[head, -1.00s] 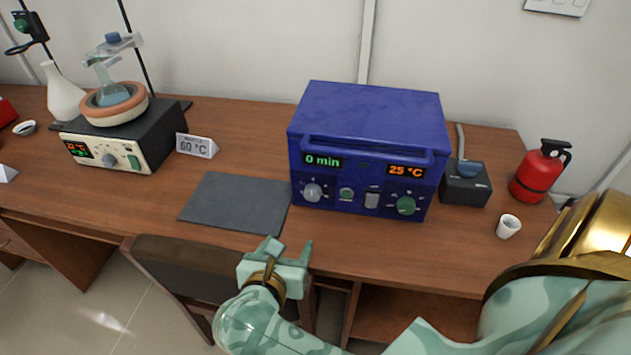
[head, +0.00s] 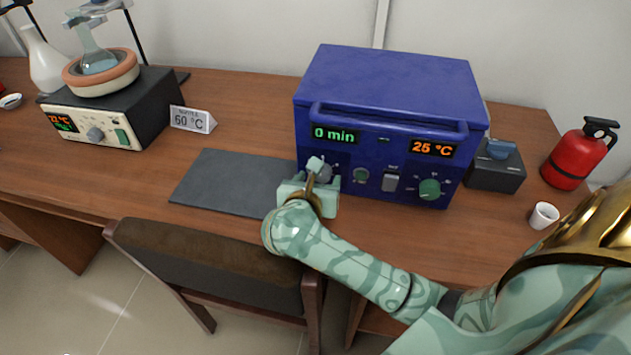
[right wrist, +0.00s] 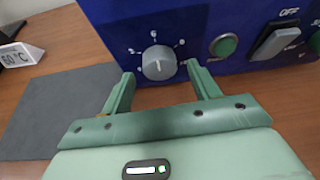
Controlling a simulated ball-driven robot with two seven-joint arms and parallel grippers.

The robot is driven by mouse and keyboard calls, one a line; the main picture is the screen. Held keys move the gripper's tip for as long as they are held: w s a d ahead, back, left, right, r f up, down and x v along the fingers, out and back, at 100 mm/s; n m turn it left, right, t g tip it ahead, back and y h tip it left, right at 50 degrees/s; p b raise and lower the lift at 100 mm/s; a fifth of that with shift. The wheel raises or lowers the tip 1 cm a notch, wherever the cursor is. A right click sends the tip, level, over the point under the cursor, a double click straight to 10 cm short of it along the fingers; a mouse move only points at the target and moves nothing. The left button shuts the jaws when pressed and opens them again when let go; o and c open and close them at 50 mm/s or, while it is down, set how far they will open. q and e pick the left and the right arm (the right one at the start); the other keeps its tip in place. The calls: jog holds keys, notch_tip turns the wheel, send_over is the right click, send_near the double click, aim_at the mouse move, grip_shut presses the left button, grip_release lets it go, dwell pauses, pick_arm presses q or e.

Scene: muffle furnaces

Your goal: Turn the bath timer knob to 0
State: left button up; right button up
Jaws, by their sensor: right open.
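The blue bath (head: 385,85) stands on the desk, with a green display (head: 334,134) reading "0 min" and an orange display (head: 432,148) reading 25 °C. Its grey timer knob (right wrist: 159,62) is at the lower left of the front panel, with a dial of marks around it. Where its pointer stands is too small to read surely. My right gripper (right wrist: 160,71) is open, its fingers on either side of the knob and apart from it in the right wrist view. In the head view the gripper (head: 325,176) partly hides the knob. My left gripper is not in view.
A green button (right wrist: 223,45), a grey rocker switch (right wrist: 275,42) and a green knob (head: 430,189) sit right of the timer knob. A dark mat (head: 232,180) lies left of the bath. A chair (head: 205,265) stands in front; a white cup (head: 543,215) is at right.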

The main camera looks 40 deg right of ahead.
jog(key=shift+x, duration=0.85)
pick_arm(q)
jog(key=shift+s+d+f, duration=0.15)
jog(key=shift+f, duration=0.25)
pick_arm(e)
jog(key=c, duration=1)
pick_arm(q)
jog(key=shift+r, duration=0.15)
